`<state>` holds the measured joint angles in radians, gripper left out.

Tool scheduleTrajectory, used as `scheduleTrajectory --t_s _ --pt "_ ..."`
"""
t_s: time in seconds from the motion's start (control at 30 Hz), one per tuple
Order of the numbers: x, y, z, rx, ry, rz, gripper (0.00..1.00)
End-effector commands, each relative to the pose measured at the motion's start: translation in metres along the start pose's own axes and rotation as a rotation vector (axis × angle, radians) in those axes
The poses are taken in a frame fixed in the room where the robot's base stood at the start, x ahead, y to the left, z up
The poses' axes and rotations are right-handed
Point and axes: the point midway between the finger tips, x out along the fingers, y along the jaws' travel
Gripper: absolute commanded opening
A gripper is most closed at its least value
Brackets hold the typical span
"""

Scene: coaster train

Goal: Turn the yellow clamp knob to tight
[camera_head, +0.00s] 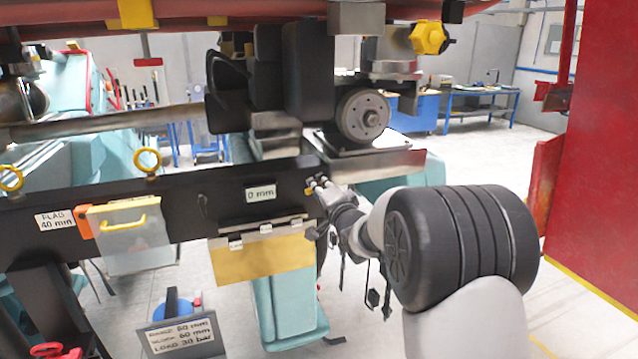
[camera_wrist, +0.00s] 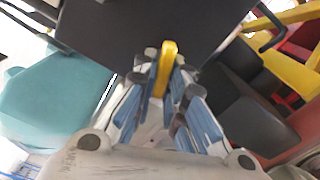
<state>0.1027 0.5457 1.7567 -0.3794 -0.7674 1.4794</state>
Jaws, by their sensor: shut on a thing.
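A narrow yellow knob (camera_wrist: 167,62) stands against a dark plate in the wrist view. My gripper (camera_wrist: 165,78) is shut on it, with one finger on each side. In the head view, my gripper (camera_head: 316,184) reaches the right end of the black beam (camera_head: 210,188). Only a small bit of yellow shows there, and the fingers hide most of the knob. I cannot read its turn angle or any tight mark. A larger yellow knob (camera_head: 429,38) with dark parts sits higher up at the right, apart from my gripper.
A "0 mm" label (camera_head: 260,194) is on the beam, above a hinged yellow plate (camera_head: 262,262). A clear flap (camera_head: 128,236) with a yellow handle hangs further left. A grey wheel-like disc (camera_head: 363,115) is above my gripper. A red panel (camera_head: 600,150) stands at the right.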

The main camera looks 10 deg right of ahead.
Motion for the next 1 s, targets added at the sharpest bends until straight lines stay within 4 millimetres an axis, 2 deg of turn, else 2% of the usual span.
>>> scheduleTrajectory --t_s 0.2,0.5,1.0 --pt "0.0004 -0.0001 -0.0008 0.174 0.001 -0.004 0.00" --pt "0.0004 0.0020 -0.0003 0.330 0.001 -0.005 0.00" --pt "0.0004 0.0026 -0.0001 0.388 0.001 -0.006 0.00"
